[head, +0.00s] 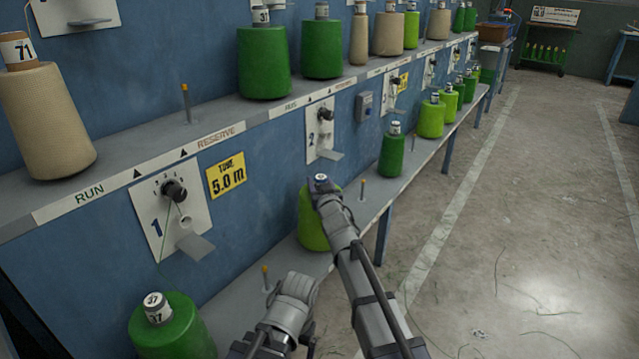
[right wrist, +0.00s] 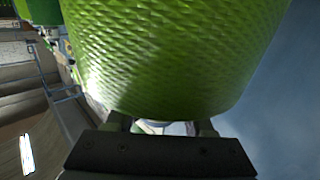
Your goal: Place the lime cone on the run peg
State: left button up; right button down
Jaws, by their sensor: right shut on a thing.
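The lime cone (head: 311,226) is at the lower shelf, upright or nearly so. My right gripper (head: 320,186) is shut on its top. I cannot tell whether its base touches the shelf. In the right wrist view the lime cone (right wrist: 170,55) fills the upper middle, held at the jaws (right wrist: 163,128). A bare orange-tipped peg (head: 185,102) stands on the upper shelf near the RESERVE lettering. The RUN lettering (head: 89,195) is below a cream cone (head: 45,115) marked 71. My left gripper (head: 297,284) is low in front of the lower shelf; its fingers are hidden.
The lower shelf has bare pegs at the left (head: 265,278) and right (head: 363,189). A green cone marked 37 (head: 174,330) stands at lower left, another green cone (head: 392,155) farther right. A tension unit (head: 174,192) juts from the blue panel. The floor at right is open.

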jog(key=shift+f, duration=0.1)
jog(key=shift+c, duration=1.4)
grip_release()
jog(key=shift+r, duration=0.25)
jog(key=v, duration=1.2)
jog(key=shift+p, duration=0.3)
jog(key=shift+f, duration=0.1)
